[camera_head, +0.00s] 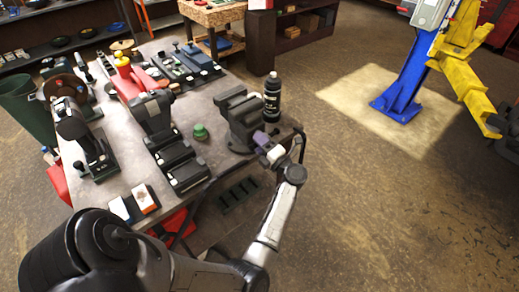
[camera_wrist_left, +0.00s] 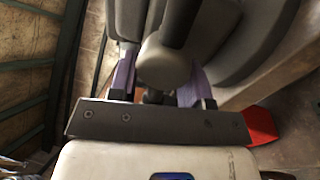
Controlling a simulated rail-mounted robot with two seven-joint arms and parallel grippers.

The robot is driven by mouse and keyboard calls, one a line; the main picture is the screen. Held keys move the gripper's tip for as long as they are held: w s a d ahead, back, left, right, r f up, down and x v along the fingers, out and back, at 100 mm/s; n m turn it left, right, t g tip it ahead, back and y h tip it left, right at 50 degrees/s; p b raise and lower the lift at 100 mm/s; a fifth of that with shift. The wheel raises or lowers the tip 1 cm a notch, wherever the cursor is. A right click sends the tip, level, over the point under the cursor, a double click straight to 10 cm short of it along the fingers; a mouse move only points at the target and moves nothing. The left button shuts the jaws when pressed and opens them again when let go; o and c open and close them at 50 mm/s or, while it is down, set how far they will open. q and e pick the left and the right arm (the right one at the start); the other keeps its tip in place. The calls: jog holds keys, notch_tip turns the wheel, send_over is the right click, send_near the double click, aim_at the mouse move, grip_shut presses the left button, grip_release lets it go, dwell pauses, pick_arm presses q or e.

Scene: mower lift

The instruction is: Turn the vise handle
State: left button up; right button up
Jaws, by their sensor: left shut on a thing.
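The dark grey vise (camera_head: 240,115) is mounted at the right corner of the workbench. My left gripper (camera_head: 266,145) is at the front end of the vise, with its arm reaching up from the lower left. In the left wrist view, the purple fingers of the left gripper (camera_wrist_left: 158,82) stand on both sides of the grey rounded hub of the vise handle (camera_wrist_left: 165,62), shut on it. A dark bar runs up from the hub. The vise body (camera_wrist_left: 260,35) fills the upper right there. The exact finger contact is partly hidden. My right gripper is not in view.
A black bottle (camera_head: 272,97) stands close beside the vise. A green object (camera_head: 200,132) and several tools lie on the workbench (camera_head: 205,160) to the left. A blue and yellow lift post (camera_head: 410,75) stands at the right. Open floor lies between.

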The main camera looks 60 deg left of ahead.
pick_arm(q)
jog(key=n+h+b, duration=0.1)
jog(key=n+b, duration=0.4)
jog(key=b, duration=0.1)
jog(key=w+f+n+g+b, duration=0.1)
jog(key=n+b, duration=0.4)
jog(key=b, duration=0.1)
jog(key=f+n+g+h+b, duration=0.1)
jog(key=n+b, duration=0.3)
jog(key=b, duration=0.2)
jog(key=shift+w+a+f+n+h, duration=0.15)
jog(key=shift+w+n+h, duration=0.15)
jog(key=shift+n, duration=0.1)
jog(key=shift+w+r+n+b, duration=0.1)
jog(key=shift+r+n+b, duration=0.1)
jog(key=shift+n+b, duration=0.95)
jog(key=o, duration=0.9)
jog(key=shift+p+v, duration=1)
jog(key=shift+v, duration=5.9)
